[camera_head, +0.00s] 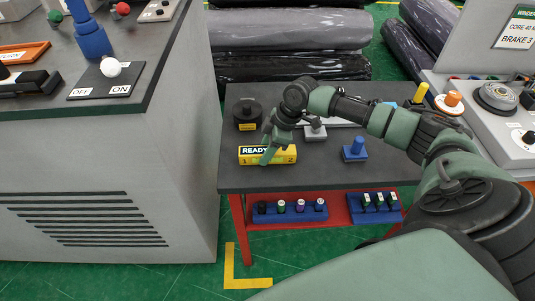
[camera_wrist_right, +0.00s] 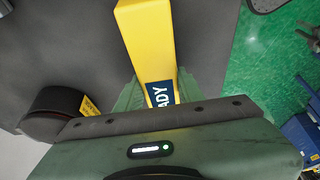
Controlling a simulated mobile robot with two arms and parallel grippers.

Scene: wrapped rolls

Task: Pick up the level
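The level is a yellow bar (camera_head: 288,154) with a dark READY label, lying near the front edge of the dark table (camera_head: 235,178). My right gripper (camera_head: 268,152) points down over it, one finger across its front face. In the right wrist view the level (camera_wrist_right: 148,40) runs between the two green fingers (camera_wrist_right: 157,88), which sit close against both sides with no clear gap. The far finger is hidden in the head view. My left gripper is not in view.
A black round object (camera_head: 247,112), a grey-topped piece (camera_head: 315,130) and a blue block with a knob (camera_head: 355,149) stand near the level. Blue racks (camera_head: 290,212) sit on the red shelf below. A grey console stands left, another right; wrapped rolls (camera_head: 290,67) lie behind.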

